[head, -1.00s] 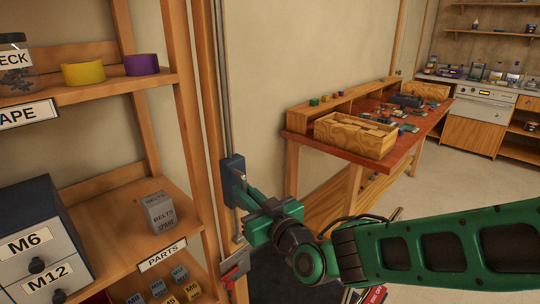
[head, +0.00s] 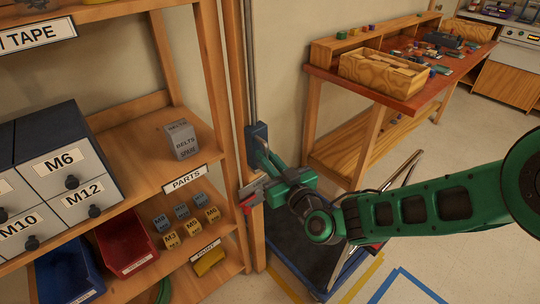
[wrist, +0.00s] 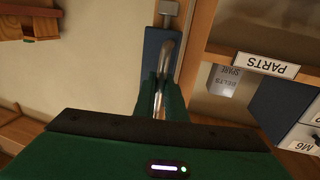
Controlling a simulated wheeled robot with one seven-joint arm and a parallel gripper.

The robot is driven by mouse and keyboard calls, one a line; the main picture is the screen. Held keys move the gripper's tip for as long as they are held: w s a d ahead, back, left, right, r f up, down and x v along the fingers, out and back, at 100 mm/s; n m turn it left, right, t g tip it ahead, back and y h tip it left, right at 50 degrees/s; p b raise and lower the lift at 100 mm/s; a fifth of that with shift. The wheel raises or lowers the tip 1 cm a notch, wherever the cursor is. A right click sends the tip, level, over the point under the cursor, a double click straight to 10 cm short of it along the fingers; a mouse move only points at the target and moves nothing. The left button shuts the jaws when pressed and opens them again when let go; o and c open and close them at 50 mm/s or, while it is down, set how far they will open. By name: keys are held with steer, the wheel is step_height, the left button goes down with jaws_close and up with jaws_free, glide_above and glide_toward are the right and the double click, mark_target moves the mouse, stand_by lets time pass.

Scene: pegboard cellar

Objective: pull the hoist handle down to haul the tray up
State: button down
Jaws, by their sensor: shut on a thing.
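The hoist handle is a bent metal bar on a blue slide block (head: 257,136), which rides a vertical metal rail (head: 250,60) on a wooden post. My green gripper (head: 268,166) reaches in from the right, just below the block. In the wrist view the metal handle (wrist: 169,62) runs down between the green fingers of my gripper (wrist: 163,84), which are shut on it. A metal bracket with a red end (head: 247,206) sits on the post a little below the block. I cannot make out the tray in either view.
Shelves at the left hold drawers (head: 72,165), a belts box (head: 182,139), a red bin (head: 127,245) and small parts boxes. A bench (head: 398,87) with a wooden crate stands behind my arm. A dark, blue-edged platform (head: 303,245) lies on the floor below my gripper.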

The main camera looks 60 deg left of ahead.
steer(key=c, duration=1.8)
jaws_free()
steer(key=shift+w+f, duration=0.15)
steer(key=shift+f, duration=0.25)
steer(key=shift+r, duration=0.15)
steer(key=d, duration=1.1)
